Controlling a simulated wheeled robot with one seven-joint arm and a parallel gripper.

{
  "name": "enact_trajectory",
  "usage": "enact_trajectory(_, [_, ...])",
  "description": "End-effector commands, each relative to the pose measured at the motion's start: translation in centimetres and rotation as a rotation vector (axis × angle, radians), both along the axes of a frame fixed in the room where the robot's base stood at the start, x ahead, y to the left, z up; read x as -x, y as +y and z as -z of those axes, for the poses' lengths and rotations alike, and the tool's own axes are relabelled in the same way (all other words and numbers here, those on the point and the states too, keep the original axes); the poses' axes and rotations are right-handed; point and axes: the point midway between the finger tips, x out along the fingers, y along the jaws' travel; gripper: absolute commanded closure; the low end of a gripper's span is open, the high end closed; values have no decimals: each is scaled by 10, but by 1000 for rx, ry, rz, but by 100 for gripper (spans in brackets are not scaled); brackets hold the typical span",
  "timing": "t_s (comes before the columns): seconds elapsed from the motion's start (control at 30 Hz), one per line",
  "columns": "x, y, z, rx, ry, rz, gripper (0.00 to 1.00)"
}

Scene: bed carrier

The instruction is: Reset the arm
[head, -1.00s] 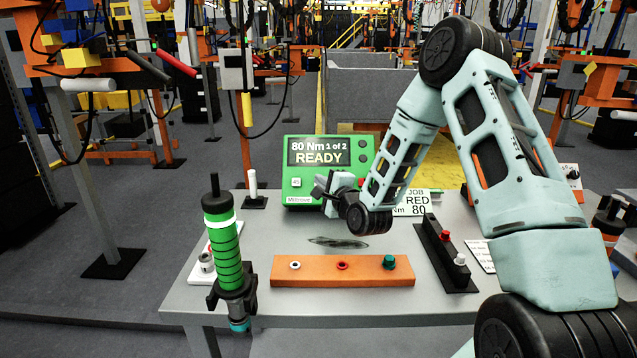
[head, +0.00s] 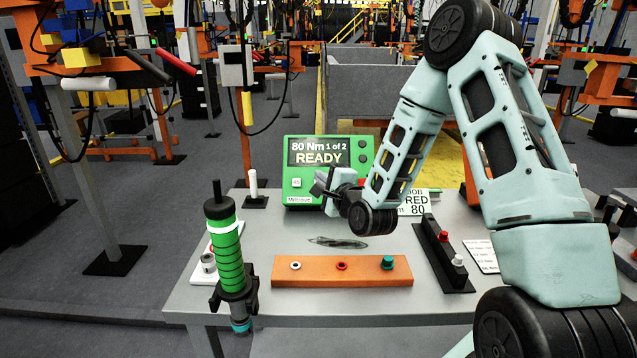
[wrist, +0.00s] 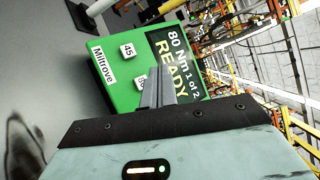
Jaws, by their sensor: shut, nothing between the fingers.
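My gripper (head: 320,186) is at the end of my raised arm, above the back of the grey table (head: 300,228). It points left, in front of the green controller box (head: 297,184), whose screen reads "80 Nm 1 of 2 READY". In the wrist view the fingers (wrist: 155,88) are shut together with nothing between them, and the box (wrist: 120,72) lies beyond them. I cannot tell how far apart they are. The green and black tool (head: 228,260) stands upright at the table's front left, clear of my gripper.
An orange block (head: 325,271) with white, red and teal sockets lies at the table's front. A black rail (head: 440,250) with red and white knobs is to its right. A "JOB RED 80" card (head: 416,202) stands behind, partly hidden by my arm. The table's middle holds a dark smudge (head: 338,243).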

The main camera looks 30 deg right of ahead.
Motion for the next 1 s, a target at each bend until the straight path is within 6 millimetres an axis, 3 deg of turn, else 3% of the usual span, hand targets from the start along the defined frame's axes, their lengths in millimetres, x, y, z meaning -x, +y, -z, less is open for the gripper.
enact_trajectory(0.57, [0,3,1,23,19,-9,100])
enact_trajectory(0.77, [10,35,14,338,262,-132,100])
enact_trajectory(0.87, [28,52,23,579,437,-242,100])
enact_trajectory(1.0, [67,69,30,888,656,-432,100])
